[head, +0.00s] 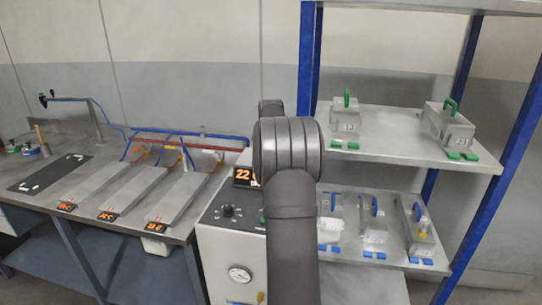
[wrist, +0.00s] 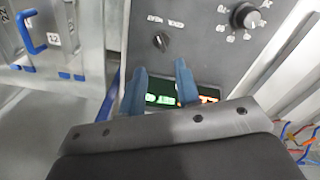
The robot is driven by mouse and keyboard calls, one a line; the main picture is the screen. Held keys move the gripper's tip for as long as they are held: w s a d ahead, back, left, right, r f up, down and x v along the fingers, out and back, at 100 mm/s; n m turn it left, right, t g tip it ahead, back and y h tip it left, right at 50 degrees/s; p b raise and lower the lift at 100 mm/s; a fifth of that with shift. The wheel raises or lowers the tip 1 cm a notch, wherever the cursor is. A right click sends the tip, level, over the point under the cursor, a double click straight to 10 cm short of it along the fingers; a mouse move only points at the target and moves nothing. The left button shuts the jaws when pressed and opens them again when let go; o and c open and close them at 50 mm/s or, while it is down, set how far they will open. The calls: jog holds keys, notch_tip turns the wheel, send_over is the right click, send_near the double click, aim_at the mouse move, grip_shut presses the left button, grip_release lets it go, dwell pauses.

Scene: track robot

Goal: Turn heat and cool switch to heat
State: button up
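In the wrist view, a small black rotary switch (wrist: 160,41) sits on a grey control panel (wrist: 200,50). Two short labels stand beside it, too blurred to read; its pointer is tilted, and I cannot tell which label it marks. My gripper (wrist: 160,66) has two blue fingers apart with nothing between them. The fingertips are just below the switch in the picture, over the panel and its lit display (wrist: 160,99); contact is not visible. In the head view, my own arm hides the gripper and the switch.
A larger black dial (wrist: 245,17) with a printed scale is at the panel's upper right. In the head view, the grey machine (head: 220,250) carries a round gauge (head: 240,274). A blue-posted shelf (head: 400,140) holding metal boxes stands right; a workbench (head: 100,215) stands left.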

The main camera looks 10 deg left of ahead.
notch_tip(320, 180, up, 7)
dwell(0.3)
jog(key=shift+f, duration=0.1)
notch_tip(320, 180, down, 17)
jog(key=shift+f, duration=0.2)
dwell(0.5)
